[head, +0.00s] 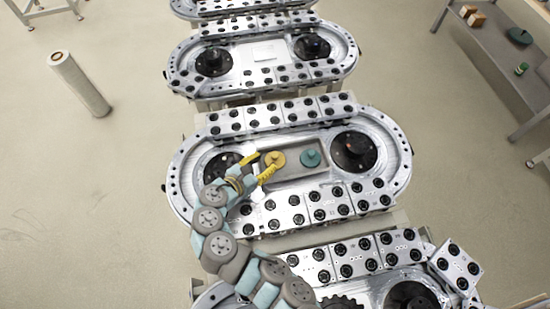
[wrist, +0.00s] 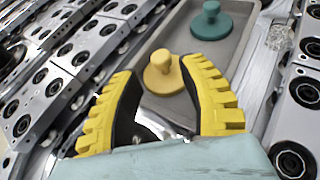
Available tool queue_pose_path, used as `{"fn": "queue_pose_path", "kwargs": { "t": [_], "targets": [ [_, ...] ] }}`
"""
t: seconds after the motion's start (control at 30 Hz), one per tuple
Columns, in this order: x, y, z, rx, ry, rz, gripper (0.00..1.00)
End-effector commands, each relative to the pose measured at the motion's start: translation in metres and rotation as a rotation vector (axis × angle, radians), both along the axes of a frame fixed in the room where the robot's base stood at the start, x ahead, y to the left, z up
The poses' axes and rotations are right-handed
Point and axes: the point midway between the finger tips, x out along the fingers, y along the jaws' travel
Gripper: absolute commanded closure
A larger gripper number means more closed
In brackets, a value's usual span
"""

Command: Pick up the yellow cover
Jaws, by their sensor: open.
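The yellow cover (head: 275,158) is a round disc with a knob, lying in a shallow grey tray (head: 291,172) on the middle ring track. In the wrist view the yellow cover (wrist: 163,74) shows between and just beyond the fingertips of my gripper (wrist: 166,66). My gripper (head: 262,164) has yellow ribbed fingers. It is open, with one finger to each side of the cover in the picture and nothing held. Whether the fingers touch the cover cannot be told.
A teal cover (head: 311,158) of like shape lies in the same tray, right of the yellow one; it also shows in the wrist view (wrist: 211,22). Black hubs (head: 354,151) and metal blocks with black rollers (head: 327,209) surround the tray.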

Motion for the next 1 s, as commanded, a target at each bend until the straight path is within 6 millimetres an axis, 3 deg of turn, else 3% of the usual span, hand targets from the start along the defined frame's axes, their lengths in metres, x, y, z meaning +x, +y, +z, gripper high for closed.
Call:
{"fn": "queue_pose_path", "kwargs": {
  "t": [0.27, 0.63, 0.97, 1.0],
  "targets": [
    [0.009, -0.008, -0.004, 0.001, 0.002, -0.002, 0.58],
    [0.039, -0.034, -0.021, -0.003, 0.003, -0.005, 0.58],
    [0.044, -0.035, -0.023, 0.0, 0.0, 0.001, 0.58],
    [0.044, -0.035, -0.023, -0.001, 0.001, 0.0, 0.69]
  ]
}}
